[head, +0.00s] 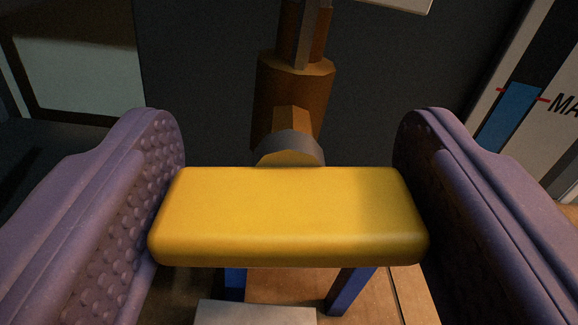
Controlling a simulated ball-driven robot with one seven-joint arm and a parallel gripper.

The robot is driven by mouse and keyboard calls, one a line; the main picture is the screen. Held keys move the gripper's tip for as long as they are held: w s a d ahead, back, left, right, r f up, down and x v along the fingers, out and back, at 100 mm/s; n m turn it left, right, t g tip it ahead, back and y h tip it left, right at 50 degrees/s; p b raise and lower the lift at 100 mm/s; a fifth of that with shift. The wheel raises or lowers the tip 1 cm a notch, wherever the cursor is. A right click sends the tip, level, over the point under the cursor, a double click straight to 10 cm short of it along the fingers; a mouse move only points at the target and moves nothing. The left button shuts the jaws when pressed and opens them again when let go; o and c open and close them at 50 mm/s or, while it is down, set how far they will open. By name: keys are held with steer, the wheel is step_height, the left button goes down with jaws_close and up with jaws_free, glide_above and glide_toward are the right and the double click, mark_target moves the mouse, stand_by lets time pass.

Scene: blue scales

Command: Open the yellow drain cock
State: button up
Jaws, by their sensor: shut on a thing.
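The yellow drain cock handle (290,215) is a rounded bar lying crosswise in the middle of the head view. It sits in front of a brown, many-sided pipe fitting (292,90) with a grey rounded cap (291,150) just behind the handle. My gripper (290,200) has two purple, studded fingers, one at each end of the bar. Both fingers touch the ends, so the gripper is shut on the handle. The handle hides the lower part of the fitting and the valve's inside.
A white gauge panel (550,130) with a blue bar, a red mark and partly cut lettering stands at the right. A dark wall (200,70) is behind. Blue legs (350,288) and a pale block (257,312) stand below, over a brown surface.

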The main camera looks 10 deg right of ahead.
steer(key=n, duration=0.4)
steer(key=shift+a, duration=0.1)
steer(key=n, duration=0.4)
steer(key=shift+f, duration=0.15)
steer(key=n, duration=0.4)
steer(key=shift+a+f+n, duration=0.1)
steer(key=shift+n, duration=0.2)
steer(key=shift+s+f+n, duration=0.1)
steer(key=shift+n, duration=1.8)
steer(key=o, duration=1)
